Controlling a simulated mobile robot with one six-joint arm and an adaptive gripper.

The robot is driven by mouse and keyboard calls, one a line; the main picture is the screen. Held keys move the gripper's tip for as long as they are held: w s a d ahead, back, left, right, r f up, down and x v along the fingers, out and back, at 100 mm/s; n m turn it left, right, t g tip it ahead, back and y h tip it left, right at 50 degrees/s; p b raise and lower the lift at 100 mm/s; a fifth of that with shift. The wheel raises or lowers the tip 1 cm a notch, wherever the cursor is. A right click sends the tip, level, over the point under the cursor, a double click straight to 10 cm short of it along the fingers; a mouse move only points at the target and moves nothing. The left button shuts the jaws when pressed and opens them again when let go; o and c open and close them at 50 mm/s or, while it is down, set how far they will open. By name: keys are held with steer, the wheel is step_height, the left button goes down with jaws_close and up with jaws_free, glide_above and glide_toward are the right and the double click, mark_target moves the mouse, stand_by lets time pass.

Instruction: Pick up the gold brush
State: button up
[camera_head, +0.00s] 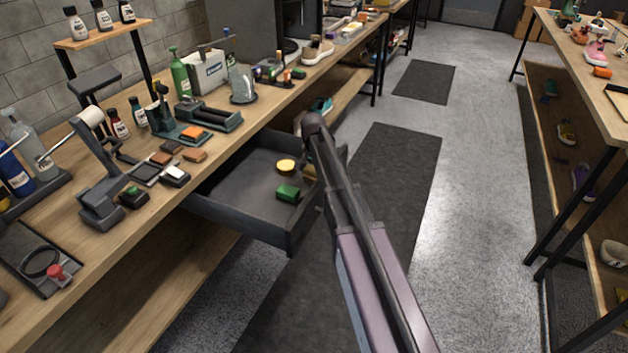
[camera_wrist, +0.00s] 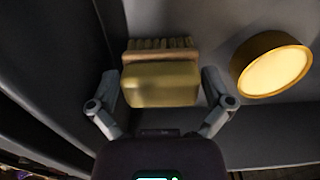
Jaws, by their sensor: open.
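The gold brush (camera_wrist: 160,84) lies in the open grey drawer (camera_head: 236,213), with its bristle side facing away from my gripper in the wrist view. In the head view only a small part of the brush (camera_head: 309,173) shows beside my arm. My gripper (camera_wrist: 160,98) is open, with one finger on each side of the brush. I cannot tell whether the fingers touch it. In the head view my arm hides the gripper.
A round yellow tin (camera_wrist: 272,65) lies to the right of the brush in the wrist view. A green block-like item (camera_head: 288,193) is also in the drawer. The drawer walls stand close around. The workbench (camera_head: 130,265) above holds bottles, tools and several small blocks.

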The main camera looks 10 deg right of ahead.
steer(key=shift+f, duration=0.5)
steer(key=c, duration=0.8)
